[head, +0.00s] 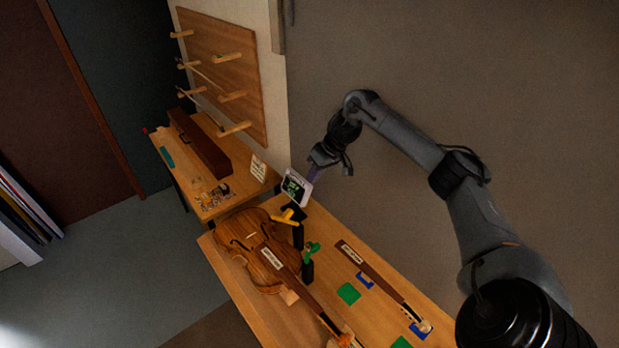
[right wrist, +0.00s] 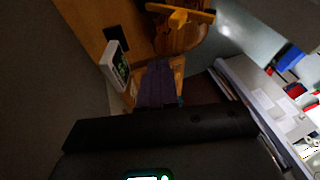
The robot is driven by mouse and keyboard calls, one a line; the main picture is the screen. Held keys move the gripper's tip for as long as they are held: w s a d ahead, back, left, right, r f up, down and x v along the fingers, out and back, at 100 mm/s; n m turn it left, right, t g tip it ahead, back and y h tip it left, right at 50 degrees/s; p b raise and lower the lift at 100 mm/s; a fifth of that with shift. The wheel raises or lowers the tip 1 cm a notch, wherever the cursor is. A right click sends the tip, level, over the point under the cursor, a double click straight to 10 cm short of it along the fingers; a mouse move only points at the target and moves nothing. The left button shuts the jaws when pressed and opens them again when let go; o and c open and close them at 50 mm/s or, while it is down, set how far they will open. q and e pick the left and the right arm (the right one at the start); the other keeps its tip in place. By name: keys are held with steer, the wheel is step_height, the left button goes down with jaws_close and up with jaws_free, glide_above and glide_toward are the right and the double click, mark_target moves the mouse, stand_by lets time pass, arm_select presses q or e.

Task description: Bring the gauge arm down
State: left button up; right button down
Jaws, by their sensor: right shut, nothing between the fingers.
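A yellow T-shaped piece, which looks like the gauge arm (head: 289,216), sits raised on a black post (head: 298,237) beside the violin (head: 250,245). It also shows at the top of the right wrist view (right wrist: 180,17). The gauge display (head: 296,187), a white-framed box with green digits, stands just behind it. My right gripper (head: 312,174) is shut and empty, close behind the display and apart from the yellow piece. Its purple-grey fingers (right wrist: 157,84) point toward the yellow piece in the right wrist view. Whether they touch the display is unclear. My left gripper is out of view.
A green clamp-like piece (head: 311,248) stands beside the violin. A loose fingerboard (head: 364,265), green pads (head: 348,293) and blue pieces lie on the bench's right. A second bench (head: 205,206) with a long brown box (head: 198,143) and a pegged board (head: 225,70) stand behind.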

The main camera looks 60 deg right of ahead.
mark_target(288, 217)
steer(key=a+p+x, duration=0.2)
steer(key=p+x, duration=0.1)
steer(key=x, duration=0.8)
steer(key=shift+a, duration=0.35)
steer(key=shift+f, duration=0.1)
steer(key=shift+w, duration=0.1)
